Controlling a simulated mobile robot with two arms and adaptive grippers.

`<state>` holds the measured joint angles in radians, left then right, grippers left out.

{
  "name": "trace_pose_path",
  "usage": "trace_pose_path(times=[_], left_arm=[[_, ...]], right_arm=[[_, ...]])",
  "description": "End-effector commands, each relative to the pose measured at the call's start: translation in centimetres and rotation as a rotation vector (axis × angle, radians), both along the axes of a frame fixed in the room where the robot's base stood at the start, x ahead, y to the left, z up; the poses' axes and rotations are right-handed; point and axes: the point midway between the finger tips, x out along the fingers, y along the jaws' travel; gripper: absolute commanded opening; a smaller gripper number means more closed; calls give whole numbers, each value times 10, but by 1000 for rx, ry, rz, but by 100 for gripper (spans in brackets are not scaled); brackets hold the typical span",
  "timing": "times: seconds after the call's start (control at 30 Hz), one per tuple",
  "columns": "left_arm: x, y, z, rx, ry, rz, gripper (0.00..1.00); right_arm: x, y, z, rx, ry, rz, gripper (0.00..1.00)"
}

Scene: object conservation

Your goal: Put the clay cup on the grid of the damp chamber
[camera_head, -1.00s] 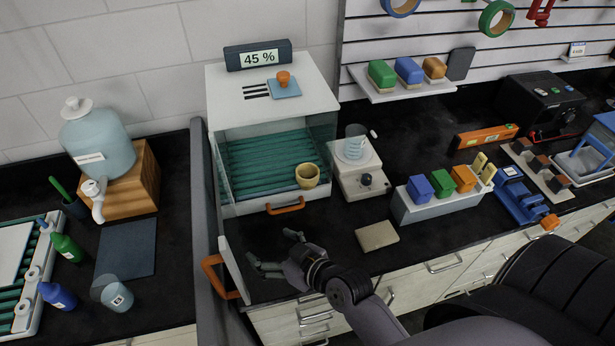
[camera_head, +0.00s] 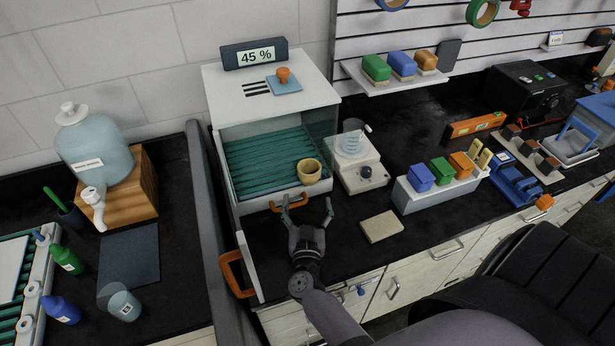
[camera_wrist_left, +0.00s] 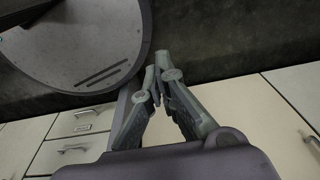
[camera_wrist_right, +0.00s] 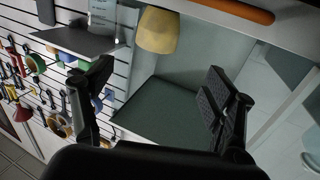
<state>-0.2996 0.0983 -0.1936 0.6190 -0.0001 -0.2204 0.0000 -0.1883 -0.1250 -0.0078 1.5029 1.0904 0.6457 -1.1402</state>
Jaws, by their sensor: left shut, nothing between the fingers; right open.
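The clay cup (camera_head: 309,171) is yellow and upright, at the front right corner of the green ribbed grid (camera_head: 255,160) in the damp chamber (camera_head: 316,97). The cup also shows in the right wrist view (camera_wrist_right: 158,30). The chamber's door (camera_head: 247,262) stands open toward the front left. My right gripper (camera_head: 307,203) is open and empty, just in front of the chamber, below the cup and apart from it. My left gripper (camera_wrist_left: 157,65) is shut and empty; it shows only in the left wrist view, near cabinet fronts.
An orange handle (camera_head: 289,203) sits on the chamber's front edge, beside my right gripper's left finger. A scale-like device (camera_head: 358,174) stands close to the chamber's right. A beige block (camera_head: 382,226) lies on the black counter; the counter around my right gripper is mostly clear.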

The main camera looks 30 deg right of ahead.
Motion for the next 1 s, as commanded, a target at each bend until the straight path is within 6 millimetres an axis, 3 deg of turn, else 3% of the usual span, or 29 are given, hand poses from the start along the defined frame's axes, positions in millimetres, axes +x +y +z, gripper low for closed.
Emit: trace_pose_path(times=[0.1,0.23,0.6,0.8,1.0], left_arm=[[0,-20,-14,-25,0,3,0],[0,-32,-23,-38,0,-2,0],[0,-11,-37,-12,-1,-2,0],[0,-11,-55,-13,-1,-1,0],[0,-15,-58,-19,-1,1,0]], right_arm=[[24,-15,-3,-1,-4,1,78],[46,-29,-2,-1,-4,1,78],[72,-51,-2,-1,-3,1,78],[95,-71,-2,1,-4,2,78],[105,-78,0,-1,-1,3,78]])
